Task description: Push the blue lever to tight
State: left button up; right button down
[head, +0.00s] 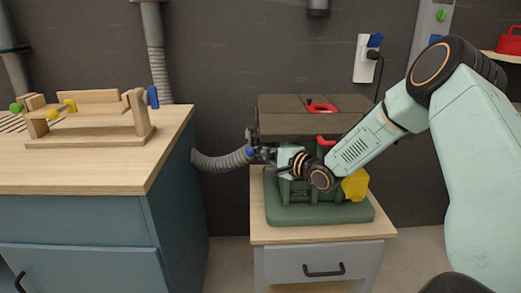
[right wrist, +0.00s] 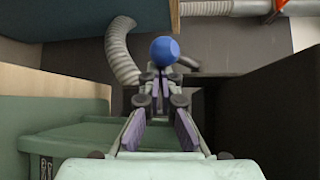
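The blue lever's round knob (head: 250,152) shows at the left side of the green machine in the head view. In the right wrist view the knob (right wrist: 165,50) lies just beyond the fingertips, and its stem is hidden. My right gripper (head: 262,154) reaches in from the right, low in front of the machine, its tips close to the knob. In the right wrist view the right gripper (right wrist: 161,84) has its fingertips drawn together with nothing visible between them. I cannot tell whether the tips touch the knob. My left gripper is not in view.
The green machine (head: 287,215) with a dark top (head: 280,124) stands on a small drawer cabinet (head: 290,264). At left, a blue workbench (head: 80,215) holds a wooden jig (head: 95,138). A wall outlet (head: 361,62) is behind.

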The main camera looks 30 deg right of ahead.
jog(key=shift+s+a+r, duration=0.1)
jog(key=shift+r, duration=0.05)
jog(key=shift+s, duration=0.1)
dwell(0.5)
jog(key=f+v, duration=0.1)
jog(key=v, duration=0.6)
jog(key=shift+r, duration=0.5)
jog(key=shift+s, duration=0.15)
dwell(0.5)
